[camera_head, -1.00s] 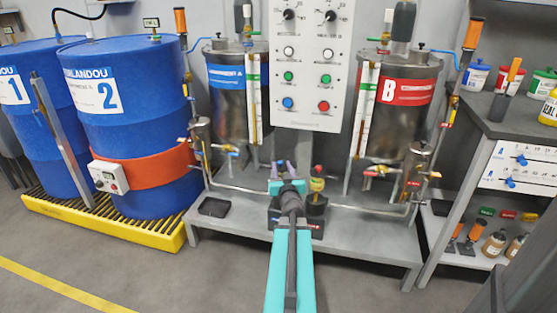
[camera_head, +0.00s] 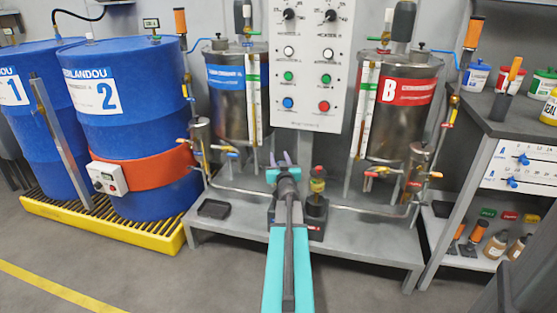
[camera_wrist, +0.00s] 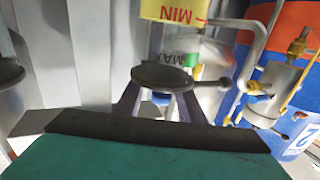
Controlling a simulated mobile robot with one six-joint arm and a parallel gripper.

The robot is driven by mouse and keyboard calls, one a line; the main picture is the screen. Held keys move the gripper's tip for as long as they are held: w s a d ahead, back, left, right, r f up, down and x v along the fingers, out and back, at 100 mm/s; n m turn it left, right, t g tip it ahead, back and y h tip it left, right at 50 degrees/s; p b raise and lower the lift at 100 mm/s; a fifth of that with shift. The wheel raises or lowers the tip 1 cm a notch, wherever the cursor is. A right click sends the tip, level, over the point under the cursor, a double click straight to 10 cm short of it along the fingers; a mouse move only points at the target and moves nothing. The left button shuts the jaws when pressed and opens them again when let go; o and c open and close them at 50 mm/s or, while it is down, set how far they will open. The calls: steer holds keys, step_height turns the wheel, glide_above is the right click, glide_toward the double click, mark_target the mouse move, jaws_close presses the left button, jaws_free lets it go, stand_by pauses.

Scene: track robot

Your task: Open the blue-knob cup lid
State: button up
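No blue-knob lid can be made out for certain. A small steel cup (camera_head: 200,131) stands on pipework at the left of the metal stand. A similar cup (camera_head: 420,156) is on the right. My gripper (camera_head: 280,158) points at the stand, with its purple fingers apart and nothing seen between them. In the upside-down wrist view, the fingers (camera_wrist: 162,92) flank a dark round disc (camera_wrist: 160,77) with a side stalk and ball end. I cannot tell whether they touch it. A steel cylinder (camera_wrist: 274,96) with pipes shows at the right there, before the blue drum.
A post with a red top (camera_head: 317,185) stands on a black block just right of my gripper. Tank A (camera_head: 228,105), tank B (camera_head: 392,135) and a button panel (camera_head: 306,75) are behind. A blue drum (camera_head: 125,120) is left, and a shelf unit (camera_head: 520,127) right.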

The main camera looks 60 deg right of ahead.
steer(key=shift+d, duration=0.1)
jaws_close()
stand_by(0.4)
steer(key=shift+w+r+p, duration=0.15)
steer(key=shift+p, duration=0.45)
